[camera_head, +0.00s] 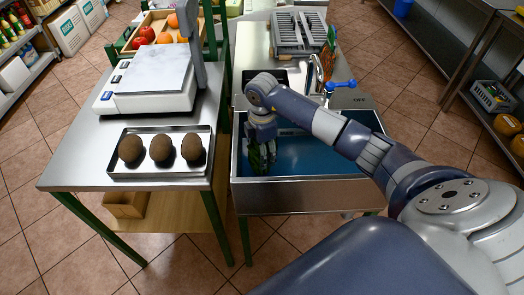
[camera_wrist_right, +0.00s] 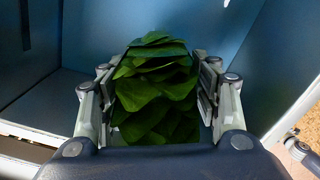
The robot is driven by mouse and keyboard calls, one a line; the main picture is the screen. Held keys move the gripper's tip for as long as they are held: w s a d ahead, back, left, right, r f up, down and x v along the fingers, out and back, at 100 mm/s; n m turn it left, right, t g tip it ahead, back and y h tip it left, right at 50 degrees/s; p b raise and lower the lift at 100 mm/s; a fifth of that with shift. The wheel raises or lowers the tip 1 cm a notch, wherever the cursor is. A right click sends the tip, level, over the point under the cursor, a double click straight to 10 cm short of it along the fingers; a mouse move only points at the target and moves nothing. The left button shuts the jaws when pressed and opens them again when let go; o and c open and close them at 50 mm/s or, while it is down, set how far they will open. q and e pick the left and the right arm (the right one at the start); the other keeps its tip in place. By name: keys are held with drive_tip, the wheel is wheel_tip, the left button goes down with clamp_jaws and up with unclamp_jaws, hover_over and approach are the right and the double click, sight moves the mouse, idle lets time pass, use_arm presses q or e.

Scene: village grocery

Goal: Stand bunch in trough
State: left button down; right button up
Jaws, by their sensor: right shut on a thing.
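The trough (camera_head: 310,193) is a metal basin with a blue inside, right of the steel table. My right gripper (camera_head: 262,143) reaches down into its left part. The gripper is shut on a bunch of dark green leaves (camera_head: 258,160), which hangs below the fingers inside the trough. In the right wrist view, the bunch (camera_wrist_right: 155,95) sits between the two fingers, with blue trough walls (camera_wrist_right: 225,25) around it. I cannot tell whether the bunch touches the trough floor. My left gripper is not in view.
A tap with a blue handle (camera_head: 341,86) stands at the trough's back edge. A grey rack (camera_head: 300,35) lies behind. On the left table are a white scale (camera_head: 150,85) and a tray (camera_head: 120,172) with three brown round items. Several fruits fill a wooden crate farther back.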

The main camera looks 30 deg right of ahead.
drive_tip(key=o, duration=1.7)
drive_tip(key=shift+r, duration=0.15)
wheel_tip(320, 180, up, 12)
drive_tip(key=shift+b, duration=0.5)
